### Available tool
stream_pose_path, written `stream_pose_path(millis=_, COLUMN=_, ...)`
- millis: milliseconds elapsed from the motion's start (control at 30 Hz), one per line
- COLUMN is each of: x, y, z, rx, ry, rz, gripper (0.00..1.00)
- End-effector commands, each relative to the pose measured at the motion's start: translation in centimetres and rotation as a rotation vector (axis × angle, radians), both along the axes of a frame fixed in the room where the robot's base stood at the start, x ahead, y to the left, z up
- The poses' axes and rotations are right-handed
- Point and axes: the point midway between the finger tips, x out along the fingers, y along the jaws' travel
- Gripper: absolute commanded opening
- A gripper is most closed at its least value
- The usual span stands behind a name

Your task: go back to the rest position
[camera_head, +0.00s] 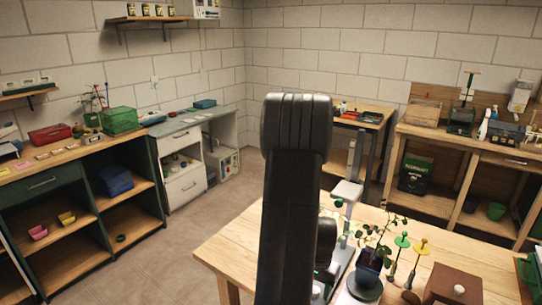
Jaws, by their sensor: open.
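A large black upright link of my own arm fills the middle of the view, from the bottom edge to above mid-height. My gripper's fingers cannot be made out; the arm link hides part of the area behind it. A wooden table (235,252) stands in front of me, partly behind the arm. On it, right of the arm, a leafy seedling in a dark pot (369,263) stands close to the arm.
Green (402,242) and yellow (422,246) topped tools stand right of the seedling, near a brown box (453,285). A dark green workbench (40,208) lines the left wall; a wooden bench (465,150) stands at right. Bare floor (165,245) lies left of the table.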

Motion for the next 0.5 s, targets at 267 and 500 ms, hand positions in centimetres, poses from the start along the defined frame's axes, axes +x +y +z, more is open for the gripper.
stream_pose_path(millis=267, x=-0.05, y=0.01, z=0.26, rx=0.000, ry=0.002, rz=0.222, gripper=0.50)
stream_pose_path(millis=500, x=-0.05, y=0.01, z=0.19, rx=0.001, ry=0.002, rz=0.383, gripper=0.50)
